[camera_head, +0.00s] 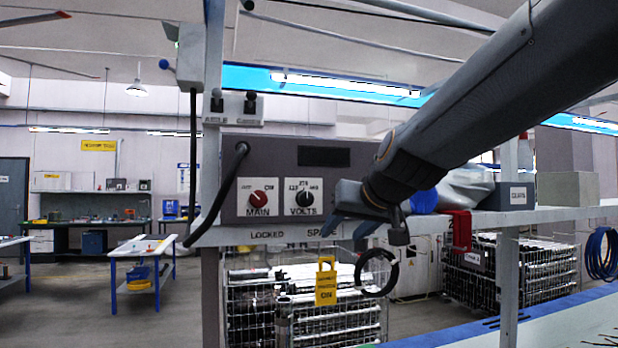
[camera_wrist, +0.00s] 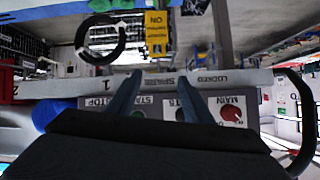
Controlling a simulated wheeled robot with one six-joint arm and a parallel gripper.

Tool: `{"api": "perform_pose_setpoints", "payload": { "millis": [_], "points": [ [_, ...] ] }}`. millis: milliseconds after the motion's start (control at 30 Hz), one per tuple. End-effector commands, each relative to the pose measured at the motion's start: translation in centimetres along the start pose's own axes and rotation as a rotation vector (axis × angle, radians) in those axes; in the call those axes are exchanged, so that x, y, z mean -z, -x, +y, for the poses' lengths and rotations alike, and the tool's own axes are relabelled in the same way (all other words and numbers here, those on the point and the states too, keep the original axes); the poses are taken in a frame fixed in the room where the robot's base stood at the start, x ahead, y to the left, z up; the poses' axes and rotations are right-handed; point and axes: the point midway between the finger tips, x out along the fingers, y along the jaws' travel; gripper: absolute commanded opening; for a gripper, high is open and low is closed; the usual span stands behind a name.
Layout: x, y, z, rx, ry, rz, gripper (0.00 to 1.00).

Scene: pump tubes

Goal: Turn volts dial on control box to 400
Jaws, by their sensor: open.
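The grey control box (camera_head: 268,163) sits on a shelf ledge in the head view. Its black VOLTS dial (camera_head: 304,198) is on a white plate with small numbers above it; the pointer seems to face up, but I cannot be sure. A red MAIN dial (camera_head: 257,198) is to its left. My gripper (camera_head: 348,229) is open and empty, to the right of and lower than the VOLTS dial, apart from it. In the upside-down wrist view, my gripper (camera_wrist: 160,86) has its fingers spread before the box; one finger partly covers the VOLTS plate, and the MAIN dial (camera_wrist: 231,114) shows beyond it.
A start/stop panel (camera_wrist: 145,101) shows between my fingers in the wrist view. A black cable (camera_head: 220,190) loops down from the box's left. A yellow tag (camera_head: 326,284) and a black ring (camera_head: 377,290) hang below the ledge. Wire crates (camera_head: 255,300) stand underneath.

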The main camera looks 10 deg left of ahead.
Motion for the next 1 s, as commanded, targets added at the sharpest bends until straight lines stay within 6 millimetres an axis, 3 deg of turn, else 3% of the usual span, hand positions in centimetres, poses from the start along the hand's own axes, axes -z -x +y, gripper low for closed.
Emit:
{"api": "perform_pose_setpoints", "payload": {
  "millis": [33,100,233,367,800,1000],
  "points": [
    [2.9,1.4,-2.2,0.029,0.009,0.044,0.46],
    [5.4,2.6,-4.2,0.056,0.015,0.088,0.46],
    [7.7,3.7,-6.0,0.082,0.022,0.129,0.46],
    [8.2,3.1,-6.5,0.088,0.021,0.136,0.46],
    [8.9,-2.7,-6.9,0.086,0.021,0.135,0.46],
    [9.0,-3.7,-6.9,0.085,0.021,0.135,0.46]
  ]
}}
